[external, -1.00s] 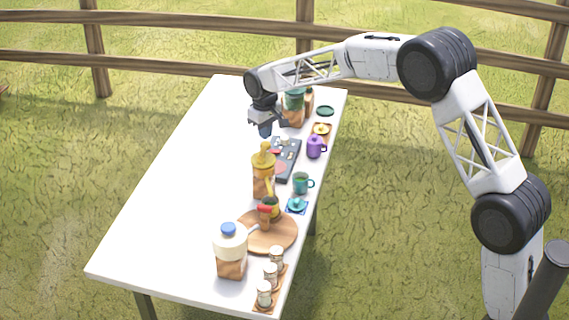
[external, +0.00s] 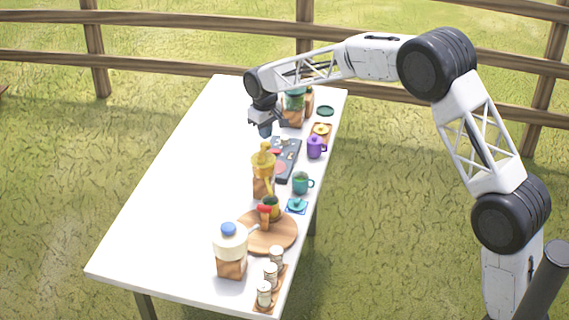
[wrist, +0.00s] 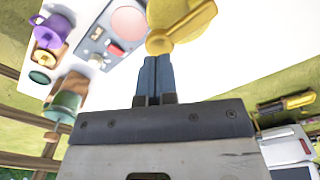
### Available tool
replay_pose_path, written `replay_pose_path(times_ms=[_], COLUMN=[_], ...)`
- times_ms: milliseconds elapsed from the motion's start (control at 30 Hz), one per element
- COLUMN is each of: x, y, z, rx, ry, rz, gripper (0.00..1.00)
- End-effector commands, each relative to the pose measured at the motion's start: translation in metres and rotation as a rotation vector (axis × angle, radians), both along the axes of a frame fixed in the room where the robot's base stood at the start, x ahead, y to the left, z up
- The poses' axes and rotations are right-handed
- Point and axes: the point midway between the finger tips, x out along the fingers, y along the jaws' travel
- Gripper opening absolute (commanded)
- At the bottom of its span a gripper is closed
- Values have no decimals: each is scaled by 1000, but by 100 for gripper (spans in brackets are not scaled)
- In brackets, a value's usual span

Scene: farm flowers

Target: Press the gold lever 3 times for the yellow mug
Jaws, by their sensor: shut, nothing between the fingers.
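The gold lever (external: 264,158) tops a dispenser with a brown base (external: 260,187) in the middle of the table. In the wrist view the gold part (wrist: 180,24) is large, just beyond my fingertips. My gripper (external: 265,130) points down behind the dispenser; its blue fingers (wrist: 154,62) are together and empty. I cannot tell whether they touch the gold part. A small yellow item (external: 321,129) sits on a wooden coaster at the far right edge; it also shows in the wrist view (wrist: 47,36). I cannot tell whether it is the yellow mug.
A purple mug (external: 314,147) and a teal mug (external: 301,182) stand along the right edge. A dark panel (external: 287,160) lies beside the dispenser. A green-topped container (external: 294,107) stands beyond. A blue-capped jar (external: 230,252) and several small jars are in front. The table's left side is clear.

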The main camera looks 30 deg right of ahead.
Motion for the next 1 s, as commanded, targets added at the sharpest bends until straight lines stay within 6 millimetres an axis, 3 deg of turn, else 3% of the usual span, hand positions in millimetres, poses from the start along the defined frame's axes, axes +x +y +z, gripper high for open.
replay_pose_path(times_ms=[1000], x=[0], y=[0], z=[-23], rx=[0], ry=[1], rz=[0], gripper=[0])
